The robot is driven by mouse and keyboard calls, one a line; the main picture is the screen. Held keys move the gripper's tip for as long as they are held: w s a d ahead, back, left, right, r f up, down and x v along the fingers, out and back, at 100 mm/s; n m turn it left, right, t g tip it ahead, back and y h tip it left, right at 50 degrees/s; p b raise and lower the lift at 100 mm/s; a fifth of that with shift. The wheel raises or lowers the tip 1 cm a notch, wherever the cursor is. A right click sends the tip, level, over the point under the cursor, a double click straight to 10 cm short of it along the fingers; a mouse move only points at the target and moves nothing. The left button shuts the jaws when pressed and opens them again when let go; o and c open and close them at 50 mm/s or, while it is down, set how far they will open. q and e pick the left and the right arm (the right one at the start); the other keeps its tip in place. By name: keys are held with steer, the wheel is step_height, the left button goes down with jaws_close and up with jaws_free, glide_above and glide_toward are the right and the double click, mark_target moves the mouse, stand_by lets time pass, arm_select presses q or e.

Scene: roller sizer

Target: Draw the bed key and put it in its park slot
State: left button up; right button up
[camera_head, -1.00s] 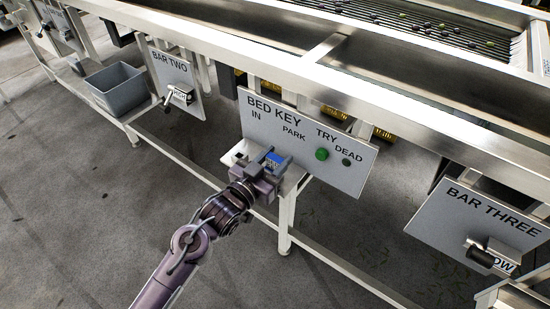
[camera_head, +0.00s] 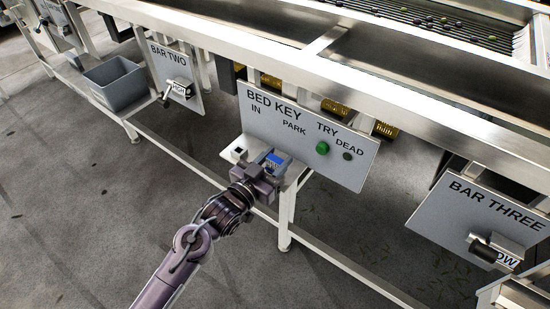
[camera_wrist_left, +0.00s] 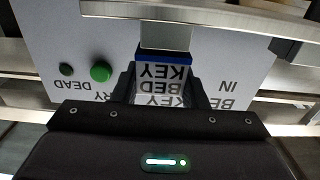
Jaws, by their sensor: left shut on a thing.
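The bed key is a small block with a blue band and a white BED KEY label. It shows in the head view (camera_head: 274,159) and in the wrist view (camera_wrist_left: 163,78). My left gripper (camera_head: 271,163) is shut on it, one finger on each side; it also shows in the wrist view (camera_wrist_left: 165,95). The key is at the ledge below the PARK lettering, to the right of a dark square opening (camera_head: 239,152) below IN. A grey metal piece (camera_wrist_left: 165,36) is beyond the blue band in the wrist view. I cannot tell how deep the key sits. My right gripper is out of view.
The BED KEY panel (camera_head: 300,150) stands behind my gripper, with a green TRY button (camera_head: 322,148) and a dark DEAD lamp (camera_head: 347,155). BAR TWO (camera_head: 172,70) and BAR THREE (camera_head: 480,210) panels flank it. A grey bin (camera_head: 117,85) is at left. Open floor lies in front.

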arm_select(q)
steer(key=shift+f, duration=0.2)
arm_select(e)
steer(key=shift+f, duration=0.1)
arm_select(q)
steer(key=o, duration=1)
steer(key=shift+o, duration=0.2)
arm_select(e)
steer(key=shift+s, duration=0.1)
arm_select(q)
steer(key=v, duration=0.8)
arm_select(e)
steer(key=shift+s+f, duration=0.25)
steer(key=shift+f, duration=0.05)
arm_select(q)
steer(key=shift+w, duration=0.1)
